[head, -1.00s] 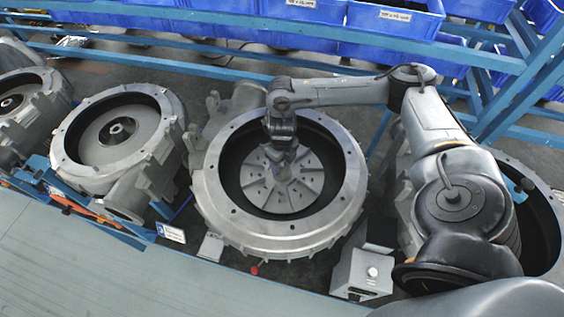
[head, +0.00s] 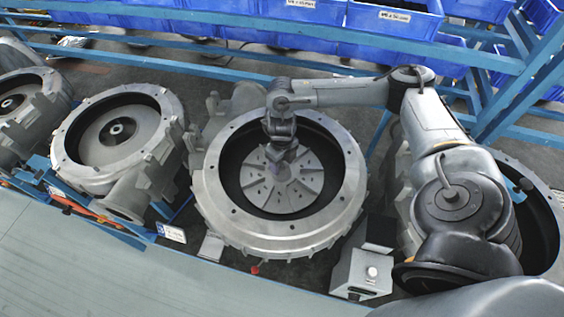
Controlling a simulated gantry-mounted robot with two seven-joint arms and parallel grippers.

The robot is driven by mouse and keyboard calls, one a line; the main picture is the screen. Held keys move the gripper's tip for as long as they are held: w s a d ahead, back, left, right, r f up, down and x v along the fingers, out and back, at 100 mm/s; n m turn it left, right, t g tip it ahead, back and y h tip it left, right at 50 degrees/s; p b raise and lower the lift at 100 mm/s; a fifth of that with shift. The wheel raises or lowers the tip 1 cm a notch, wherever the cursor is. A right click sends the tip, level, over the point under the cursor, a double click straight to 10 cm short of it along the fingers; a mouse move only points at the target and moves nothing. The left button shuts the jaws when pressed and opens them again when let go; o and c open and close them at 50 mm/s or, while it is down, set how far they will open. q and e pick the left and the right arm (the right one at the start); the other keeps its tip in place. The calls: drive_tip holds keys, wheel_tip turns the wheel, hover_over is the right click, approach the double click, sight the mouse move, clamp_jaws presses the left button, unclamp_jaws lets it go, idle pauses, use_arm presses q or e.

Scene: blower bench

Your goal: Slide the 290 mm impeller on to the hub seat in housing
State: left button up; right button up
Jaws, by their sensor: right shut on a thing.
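The impeller (head: 292,193) is a grey bladed disc with radial vanes. It lies inside the dark bore of the middle housing (head: 215,190), with a dark gap showing around it. My right gripper (head: 281,168) reaches down from above and is shut on the impeller near its centre. The gripper and wrist cover the far part of the disc and its middle. The hub seat is hidden under the impeller, and I cannot tell whether the impeller touches it. My left gripper does not show.
A second housing (head: 75,155) with an open bore and bare hub stands to the left, and another (head: 45,108) at the far left. One more housing (head: 548,225) is partly behind my right arm. A grey box (head: 362,272) stands in front. Blue rails and bins (head: 395,18) run along the back.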

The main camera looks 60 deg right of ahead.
drive_tip(key=shift+f, duration=0.25)
idle(0.3)
drive_tip(key=shift+r, duration=0.35)
idle(0.4)
drive_tip(key=o, duration=1)
drive_tip(key=shift+o, duration=0.8)
drive_tip(key=shift+r, duration=0.4)
wheel_tip(320, 180, up, 10)
drive_tip(key=p, duration=0.5)
drive_tip(key=shift+p, duration=0.35)
